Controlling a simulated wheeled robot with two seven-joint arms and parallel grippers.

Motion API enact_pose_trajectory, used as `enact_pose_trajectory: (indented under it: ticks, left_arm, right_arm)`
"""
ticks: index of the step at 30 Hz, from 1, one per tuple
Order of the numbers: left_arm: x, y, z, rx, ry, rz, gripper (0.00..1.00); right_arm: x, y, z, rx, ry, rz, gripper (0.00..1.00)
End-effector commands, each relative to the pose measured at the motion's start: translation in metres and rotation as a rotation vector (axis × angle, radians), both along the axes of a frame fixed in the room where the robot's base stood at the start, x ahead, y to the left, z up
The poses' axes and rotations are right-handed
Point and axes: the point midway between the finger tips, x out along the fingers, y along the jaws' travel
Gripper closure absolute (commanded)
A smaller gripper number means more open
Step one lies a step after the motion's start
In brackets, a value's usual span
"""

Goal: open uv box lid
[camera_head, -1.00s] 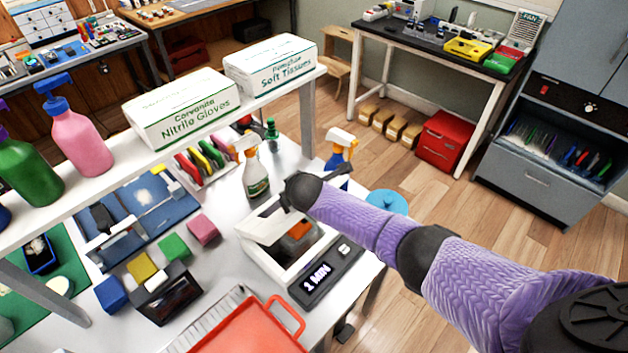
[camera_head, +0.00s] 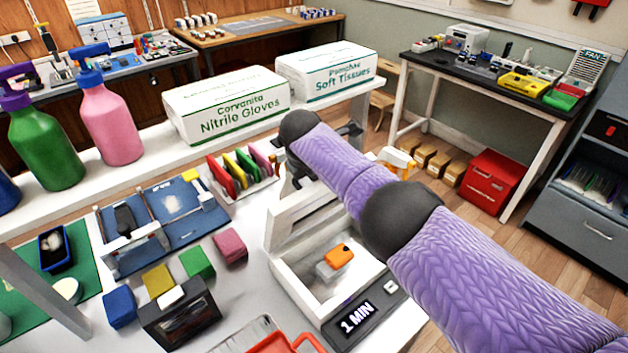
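The UV box (camera_head: 318,309) is a white open-topped case with a dark display reading "1 MIN", at the lower middle of the head view. Its lid (camera_head: 300,215) stands raised at the box's back side. An orange and white object (camera_head: 338,258) lies inside the box. My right arm reaches in from the right in a purple sleeve, and its gripper (camera_head: 292,172) is just above the lid's upper edge. The fingers are mostly hidden behind the wrist, so I cannot tell if they touch the lid. My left gripper is out of view.
A shelf with glove (camera_head: 228,105) and tissue boxes (camera_head: 325,72) runs behind the UV box. A rack of coloured cases (camera_head: 238,172) stands to the left of the lid. Sponge blocks (camera_head: 197,262) and a red tray (camera_head: 285,345) are nearby.

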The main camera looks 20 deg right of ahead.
Motion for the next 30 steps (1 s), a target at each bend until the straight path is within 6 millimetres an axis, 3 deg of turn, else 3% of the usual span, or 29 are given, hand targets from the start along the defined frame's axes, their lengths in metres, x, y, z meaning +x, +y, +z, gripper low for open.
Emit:
enact_pose_trajectory:
  ticks: [17, 18, 22, 30]
  left_arm:
    - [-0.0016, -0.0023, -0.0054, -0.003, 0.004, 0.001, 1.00]
    - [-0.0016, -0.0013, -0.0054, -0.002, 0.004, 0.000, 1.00]
    - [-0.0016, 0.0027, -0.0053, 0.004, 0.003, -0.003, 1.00]
    - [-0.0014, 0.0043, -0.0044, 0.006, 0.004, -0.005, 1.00]
  right_arm:
    - [0.0007, 0.0006, -0.0011, -0.005, 0.019, -0.001, 1.00]
    - [0.0007, 0.0006, -0.0012, -0.005, 0.019, -0.001, 0.74]
    - [0.0008, 0.0006, -0.0009, -0.006, 0.019, -0.001, 0.47]
    - [0.0009, 0.0006, 0.0001, -0.007, 0.018, -0.001, 0.47]
